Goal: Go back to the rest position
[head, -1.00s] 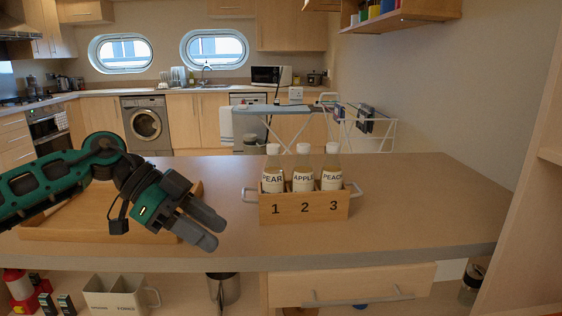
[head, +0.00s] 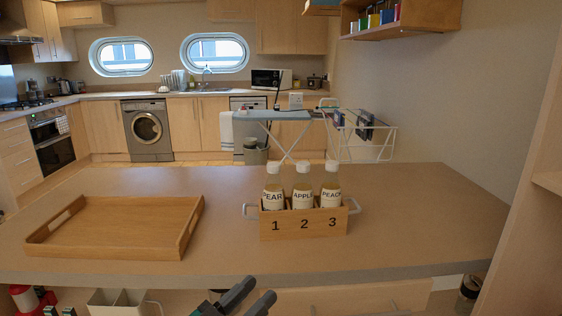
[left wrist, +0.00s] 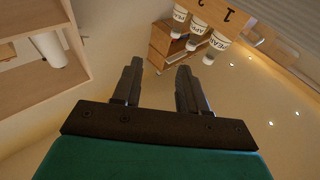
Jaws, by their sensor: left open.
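My left gripper (head: 250,300) is low at the bottom edge of the head view, in front of the counter's front edge and below its top. Its two fingers are apart with nothing between them, as the left wrist view (left wrist: 160,88) also shows. A wooden caddy (head: 282,226) numbered 1, 2, 3 stands on the counter (head: 400,235). It holds three bottles side by side: pear (head: 273,190) in 1, apple (head: 302,190) in 2, peach (head: 331,190) in 3. My right gripper is not in either view.
An empty wooden tray (head: 110,247) lies on the left of the counter. Below the counter are a drawer (head: 330,300) and a white container (head: 115,303). A wall shelf (head: 410,20) hangs at the upper right. The counter right of the caddy is clear.

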